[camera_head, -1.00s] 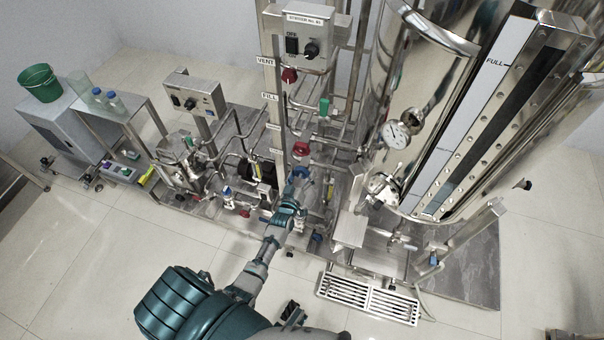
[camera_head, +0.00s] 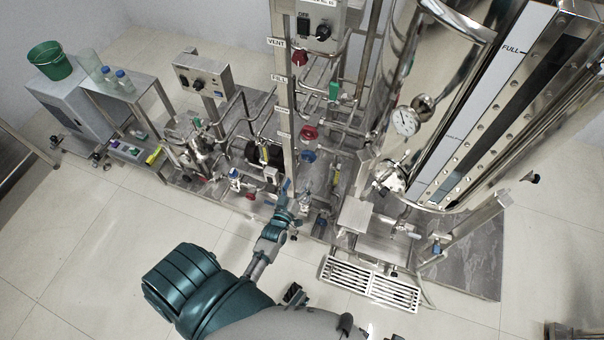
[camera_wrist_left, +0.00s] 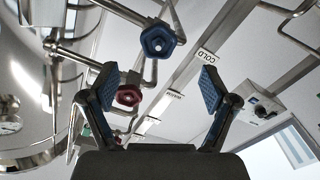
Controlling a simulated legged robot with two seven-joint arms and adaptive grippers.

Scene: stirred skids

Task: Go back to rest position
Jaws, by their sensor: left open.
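My left arm comes in from the bottom of the head view. Its gripper (camera_head: 285,192) is in front of the pipe skid, low by the valves. In the left wrist view the left gripper (camera_wrist_left: 155,88) is open, with its two blue-padded fingers wide apart and nothing between them touching the pads. A blue valve handle (camera_wrist_left: 158,40) and a red valve handle (camera_wrist_left: 128,95) show beyond the fingers. In the head view the blue handle (camera_head: 308,156) lies just above the gripper, apart from it. My right gripper is not in view.
A steel tank (camera_head: 440,110) with a gauge (camera_head: 405,121) stands at the right. A floor grate (camera_head: 372,284) lies in front of it. A control box (camera_head: 203,76) and a small table (camera_head: 130,88) with bottles stand at the left. The floor at the lower left is clear.

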